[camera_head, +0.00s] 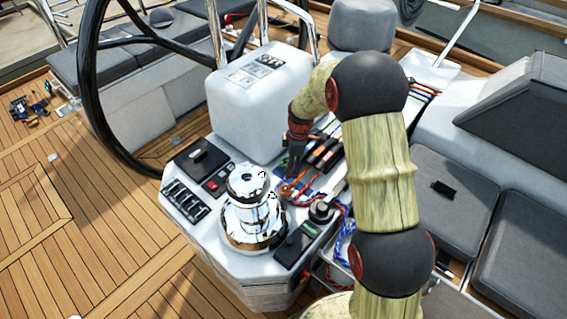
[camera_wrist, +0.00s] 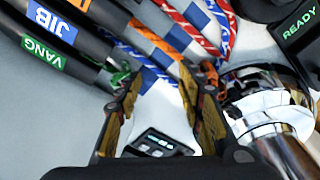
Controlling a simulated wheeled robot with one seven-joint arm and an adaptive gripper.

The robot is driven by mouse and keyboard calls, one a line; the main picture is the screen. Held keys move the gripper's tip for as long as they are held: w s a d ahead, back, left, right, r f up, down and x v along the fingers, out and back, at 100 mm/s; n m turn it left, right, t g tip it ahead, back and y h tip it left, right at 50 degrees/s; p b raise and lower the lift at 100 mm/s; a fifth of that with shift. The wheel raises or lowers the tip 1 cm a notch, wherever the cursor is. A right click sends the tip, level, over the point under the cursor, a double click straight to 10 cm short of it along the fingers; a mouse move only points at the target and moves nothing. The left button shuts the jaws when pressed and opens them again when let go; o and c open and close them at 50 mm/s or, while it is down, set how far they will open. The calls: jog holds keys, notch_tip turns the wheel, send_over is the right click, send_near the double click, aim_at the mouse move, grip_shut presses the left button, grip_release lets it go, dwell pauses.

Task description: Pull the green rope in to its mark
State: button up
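My gripper (camera_wrist: 160,85) is open, its two fingers apart with pale deck between them; in the head view it points down (camera_head: 291,172) beside the chrome winch. A short piece of green rope (camera_wrist: 119,78) shows at the left fingertip, near the black clutch with the green VANG label (camera_wrist: 43,55). I cannot tell whether the finger touches it. An orange rope (camera_wrist: 189,83) lies by the right finger. Much of the green rope is hidden by the fingers and clutches, and I cannot make out its mark.
The chrome winch (camera_head: 252,212) stands close to the right of the fingers in the wrist view (camera_wrist: 258,105). A blue JIB clutch (camera_wrist: 52,22) and red, blue and white ropes (camera_wrist: 190,28) are close by. A READY display (camera_wrist: 299,22) is upper right. A steering wheel (camera_head: 91,85) stands left.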

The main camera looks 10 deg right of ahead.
aim_at(286, 162)
jog(key=w+n, duration=0.1)
jog(key=n, duration=0.1)
jog(key=w+r+n+t, duration=0.1)
jog(key=w+n, duration=0.1)
jog(key=n, duration=0.1)
jog(key=w+r+n, duration=0.1)
jog(key=w+n, duration=0.1)
jog(key=shift+w+a+r, duration=0.1)
jog(key=shift+f+n, duration=0.2)
jog(key=shift+n, duration=0.2)
jog(key=f, duration=0.2)
jog(key=f+b, duration=0.1)
jog(key=f, duration=0.2)
jog(key=w+f+b, duration=0.1)
jog(key=f, duration=0.1)
jog(key=shift+w+a+f, duration=0.1)
jog(key=shift+a+f, duration=0.05)
jog(key=shift+a, duration=0.15)
grip_shut()
